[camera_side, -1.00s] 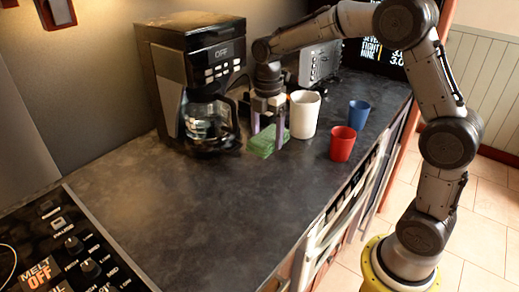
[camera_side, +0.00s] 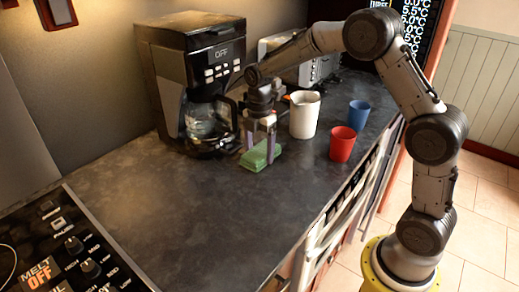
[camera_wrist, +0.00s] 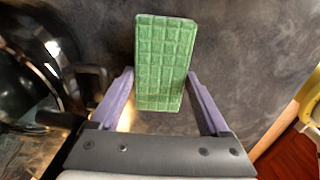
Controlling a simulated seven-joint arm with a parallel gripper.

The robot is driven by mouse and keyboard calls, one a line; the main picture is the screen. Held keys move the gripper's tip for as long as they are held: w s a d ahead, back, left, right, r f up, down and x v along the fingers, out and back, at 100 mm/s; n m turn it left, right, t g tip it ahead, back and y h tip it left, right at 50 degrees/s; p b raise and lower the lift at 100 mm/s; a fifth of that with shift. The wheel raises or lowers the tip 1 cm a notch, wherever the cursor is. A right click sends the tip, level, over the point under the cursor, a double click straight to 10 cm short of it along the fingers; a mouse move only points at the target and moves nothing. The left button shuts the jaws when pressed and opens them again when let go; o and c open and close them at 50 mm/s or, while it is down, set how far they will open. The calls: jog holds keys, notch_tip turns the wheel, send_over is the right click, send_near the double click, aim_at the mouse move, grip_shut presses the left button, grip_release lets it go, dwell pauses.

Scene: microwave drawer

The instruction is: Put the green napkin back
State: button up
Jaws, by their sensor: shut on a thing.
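The green napkin (camera_side: 262,154), a folded block with a grid pattern, is at the counter just in front of the coffee maker. My gripper (camera_side: 258,147) points down over it and is shut on it, one purple finger on each side. In the wrist view the napkin (camera_wrist: 164,63) sits between and beyond my gripper's fingertips (camera_wrist: 160,75). I cannot tell whether the napkin touches the counter or is slightly raised.
The coffee maker (camera_side: 190,60) with its glass pot stands close on the left. A white jug (camera_side: 304,115), a red cup (camera_side: 343,145) and a blue cup (camera_side: 359,111) stand to the right. A toaster (camera_side: 318,66) is behind. The front-left counter (camera_side: 190,215) is clear.

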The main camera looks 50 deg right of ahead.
aim_at(260, 152)
jog(key=o, duration=1.5)
jog(key=shift+f, duration=0.1)
jog(key=shift+c, duration=0.2)
notch_tip(260, 152, up, 13)
jog(key=shift+f, duration=0.2)
jog(key=s+a+r+m+t, duration=0.25)
jog(key=s+m, duration=0.25)
jog(key=s, duration=0.3)
jog(key=s+a+r+m+t, duration=0.1)
jog(key=s+r+m, duration=0.25)
jog(key=s, duration=0.35)
jog(key=s+a+f+m+t, duration=0.2)
jog(key=s+f+m, duration=0.3)
jog(key=s+m, duration=0.4)
jog(key=shift+s, duration=1.8)
jog(key=shift+m, duration=0.25)
